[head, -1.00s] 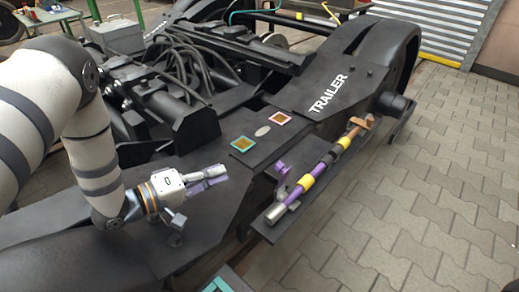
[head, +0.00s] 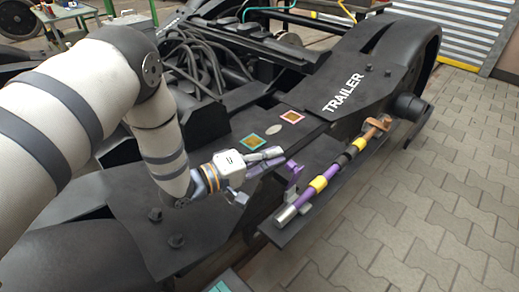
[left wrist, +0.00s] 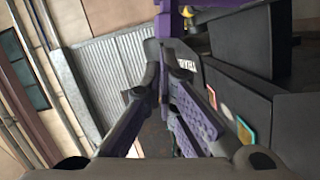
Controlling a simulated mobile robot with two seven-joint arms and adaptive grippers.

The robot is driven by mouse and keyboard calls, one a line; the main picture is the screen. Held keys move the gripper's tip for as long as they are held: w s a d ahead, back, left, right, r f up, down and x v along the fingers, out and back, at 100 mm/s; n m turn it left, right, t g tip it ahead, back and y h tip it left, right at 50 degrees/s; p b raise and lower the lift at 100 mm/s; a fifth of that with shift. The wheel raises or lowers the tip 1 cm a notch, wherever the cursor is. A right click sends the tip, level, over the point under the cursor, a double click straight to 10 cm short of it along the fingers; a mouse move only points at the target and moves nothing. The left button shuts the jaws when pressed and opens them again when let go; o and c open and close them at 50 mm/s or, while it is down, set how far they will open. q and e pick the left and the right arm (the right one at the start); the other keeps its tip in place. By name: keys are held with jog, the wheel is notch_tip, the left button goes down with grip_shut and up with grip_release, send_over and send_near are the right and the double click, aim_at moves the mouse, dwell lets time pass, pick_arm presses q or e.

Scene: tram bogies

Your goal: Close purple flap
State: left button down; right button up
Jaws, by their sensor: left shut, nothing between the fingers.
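The purple flap (head: 292,173) is a small upright purple piece on the side of the black bogie frame, just behind the banded rod. In the left wrist view purple parts (left wrist: 171,18) stand at the top centre, ahead of the fingers. My left gripper (head: 279,156) is shut and empty. It reaches in from the left over the frame, its fingertips just left of and above the flap. I cannot tell whether they touch it. In the left wrist view the gripper's fingers (left wrist: 160,68) point toward the purple parts. My right gripper is in neither view.
A rod (head: 330,174) with purple, yellow and black bands lies along a side ledge. Green-rimmed (head: 254,141) and pink-rimmed (head: 292,117) square plates lie on the frame's top. The paved floor (head: 430,220) at the right is clear.

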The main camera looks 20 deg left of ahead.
aim_at(292, 162)
pick_arm(q)
jog(key=shift+s+d, duration=0.1)
jog(key=shift+d, duration=0.1)
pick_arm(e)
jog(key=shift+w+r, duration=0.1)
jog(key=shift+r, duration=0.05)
pick_arm(q)
jog(key=shift+d+r+m+p, duration=0.15)
jog(key=shift+d+m+p, duration=0.05)
jog(key=shift+m+p, duration=0.25)
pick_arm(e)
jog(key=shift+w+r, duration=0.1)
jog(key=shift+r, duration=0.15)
